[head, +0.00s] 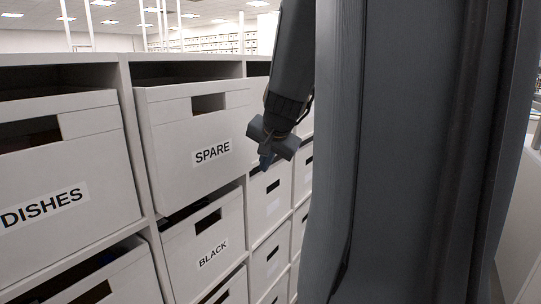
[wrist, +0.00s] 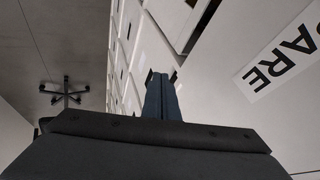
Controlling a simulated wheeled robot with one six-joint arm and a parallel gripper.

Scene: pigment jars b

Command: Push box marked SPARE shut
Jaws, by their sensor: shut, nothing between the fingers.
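The box marked SPARE (head: 185,165) is a white box in the upper row of a white shelf unit, with a black-lettered label and a dark handle slot. Its front stands out from the shelf frame, so it is partly pulled out. My gripper (head: 267,160) is at the right of the box front in the head view, fingers shut and empty. In the wrist view the shut fingers (wrist: 162,97) point along the shelf fronts, and part of the SPARE label (wrist: 283,62) shows at the right. I cannot tell whether the fingers touch the box.
The box marked DISHES (head: 60,170) is at the left and the box marked BLACK (head: 205,240) is below. More boxes continue to the right along the shelf unit (head: 132,110). The wrist view shows open floor (wrist: 40,50) and a dark wheeled chair base (wrist: 65,92).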

